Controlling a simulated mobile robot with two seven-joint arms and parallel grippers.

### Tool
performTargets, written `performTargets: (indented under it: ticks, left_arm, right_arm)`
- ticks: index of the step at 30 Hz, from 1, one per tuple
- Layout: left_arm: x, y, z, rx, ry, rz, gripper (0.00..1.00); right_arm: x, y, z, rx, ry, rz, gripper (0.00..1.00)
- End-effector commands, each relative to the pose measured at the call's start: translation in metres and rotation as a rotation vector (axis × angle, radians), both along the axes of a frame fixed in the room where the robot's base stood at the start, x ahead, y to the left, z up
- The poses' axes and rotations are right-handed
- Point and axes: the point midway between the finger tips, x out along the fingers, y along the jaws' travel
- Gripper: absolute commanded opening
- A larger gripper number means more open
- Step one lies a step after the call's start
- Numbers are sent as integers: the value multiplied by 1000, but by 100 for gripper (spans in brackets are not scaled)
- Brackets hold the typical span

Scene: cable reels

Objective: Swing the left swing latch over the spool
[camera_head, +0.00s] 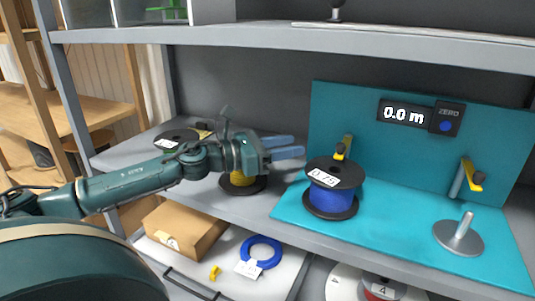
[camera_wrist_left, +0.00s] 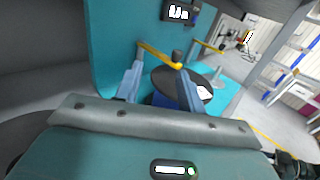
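The left swing latch (camera_head: 346,145) is a yellow bar with a dark knob, standing at the back edge of the spool. In the left wrist view the latch (camera_wrist_left: 158,55) lies just beyond my fingertips. The spool (camera_head: 332,197) is a reel of blue cable with black flanges and a white label, standing on the teal board; its top flange (camera_wrist_left: 168,82) shows between my fingers. My left gripper (camera_head: 302,146) is open and empty, left of the spool and pointing right. Whether a finger touches the latch cannot be told. My right gripper is not in view.
A second yellow latch (camera_head: 471,180) and an empty peg on a round base (camera_head: 460,238) stand at the right of the board. The display (camera_head: 404,113) reads 0.0 m. A yellow reel (camera_head: 240,182) sits below my left gripper. A shelf (camera_head: 250,36) runs above.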

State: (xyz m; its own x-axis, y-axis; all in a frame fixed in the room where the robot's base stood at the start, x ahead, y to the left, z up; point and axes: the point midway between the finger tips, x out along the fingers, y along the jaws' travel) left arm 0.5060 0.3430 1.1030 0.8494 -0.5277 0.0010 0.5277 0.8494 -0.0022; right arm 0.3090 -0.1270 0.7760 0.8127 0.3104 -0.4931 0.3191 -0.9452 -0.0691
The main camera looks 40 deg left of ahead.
Motion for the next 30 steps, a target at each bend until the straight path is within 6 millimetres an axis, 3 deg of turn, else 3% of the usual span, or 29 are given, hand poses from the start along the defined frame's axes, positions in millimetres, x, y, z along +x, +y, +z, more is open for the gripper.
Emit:
performTargets:
  ticks: [15, 30]
  left_arm:
    - [-32, 19, 0, 1, 1, -1, 39]
    - [-35, 21, 0, 3, 1, -1, 39]
  right_arm:
    - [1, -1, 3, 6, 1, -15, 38]
    - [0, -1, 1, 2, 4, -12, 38]
